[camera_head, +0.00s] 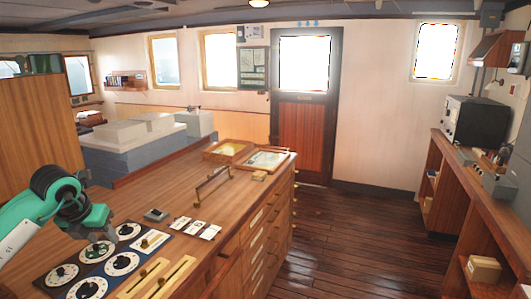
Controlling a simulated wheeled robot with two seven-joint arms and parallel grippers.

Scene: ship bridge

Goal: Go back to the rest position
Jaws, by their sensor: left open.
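My left gripper (94,234) is at the lower left of the head view, at the end of my white, teal and black left arm. It is above the left part of the wooden chart counter (185,185), near the panel of round dials (98,252). The jaws are open, and I see nothing held between them. The fingertips are small and partly hidden by the wrist, so their exact gap above the dials is unclear. My right gripper is not in view.
A small dark device (157,215), white cards (208,231), a wooden tray (228,150) and a framed chart (267,160) lie on the counter. Dark floor (340,235) is clear between the counter and the right shelf (480,205). A door (303,135) stands at the back.

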